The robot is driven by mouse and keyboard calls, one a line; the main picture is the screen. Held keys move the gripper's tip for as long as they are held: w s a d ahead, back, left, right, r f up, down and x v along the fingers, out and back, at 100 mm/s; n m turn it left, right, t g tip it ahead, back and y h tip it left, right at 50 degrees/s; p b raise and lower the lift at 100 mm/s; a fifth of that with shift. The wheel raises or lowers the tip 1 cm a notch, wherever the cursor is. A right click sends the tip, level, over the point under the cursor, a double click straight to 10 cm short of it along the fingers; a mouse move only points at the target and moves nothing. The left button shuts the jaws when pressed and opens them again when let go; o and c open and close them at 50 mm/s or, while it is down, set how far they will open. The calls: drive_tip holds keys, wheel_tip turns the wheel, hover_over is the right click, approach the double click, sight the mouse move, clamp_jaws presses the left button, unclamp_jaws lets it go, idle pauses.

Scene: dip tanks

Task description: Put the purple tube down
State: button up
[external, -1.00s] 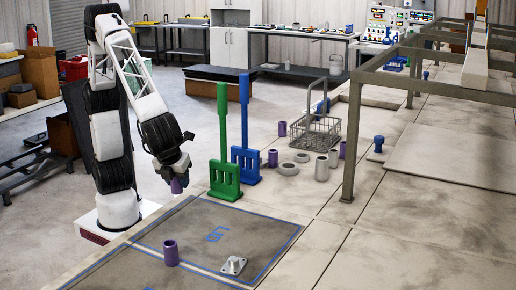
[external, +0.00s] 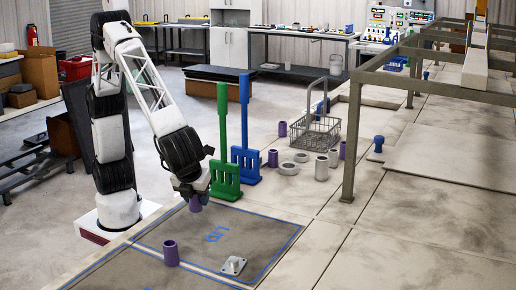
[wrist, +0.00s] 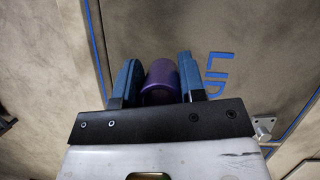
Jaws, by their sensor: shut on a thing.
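My gripper (external: 193,190) is shut on a purple tube (external: 195,203), which hangs just below the fingers near the back left part of the taped mat area. In the wrist view the purple tube (wrist: 162,78) sits between the two blue fingers of my gripper (wrist: 157,76). The fingers cover its sides, and I cannot tell whether its lower end touches the surface. A second purple tube (external: 171,253) stands upright at the front of the mat, apart from my gripper. More purple tubes (external: 273,158) stand farther back on the table.
A green rack (external: 224,180) stands close to the right of my gripper, with a blue rack (external: 246,165) behind it. A metal plate with a peg (external: 233,265) lies on the mat. A wire basket (external: 317,132) stands farther back. The mat around the blue lettering is bare.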

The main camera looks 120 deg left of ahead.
drive_tip(key=shift+w+d+f, duration=0.1)
drive_tip(key=shift+w+d, duration=0.25)
drive_tip(key=shift+w, duration=0.5)
drive_tip(key=shift+w+d+f, duration=0.1)
drive_tip(key=shift+w+d, duration=0.3)
drive_tip(key=shift+w, duration=0.4)
drive_tip(key=shift+w+d+f, duration=0.1)
drive_tip(key=shift+w+d, duration=0.25)
drive_tip(key=shift+w, duration=0.5)
drive_tip(key=shift+f, duration=1.75)
drive_tip(key=shift+f, duration=0.1)
drive_tip(key=o, duration=1)
drive_tip(key=v, duration=1.2)
drive_tip(key=shift+a, duration=0.1)
drive_tip(key=shift+a, duration=0.1)
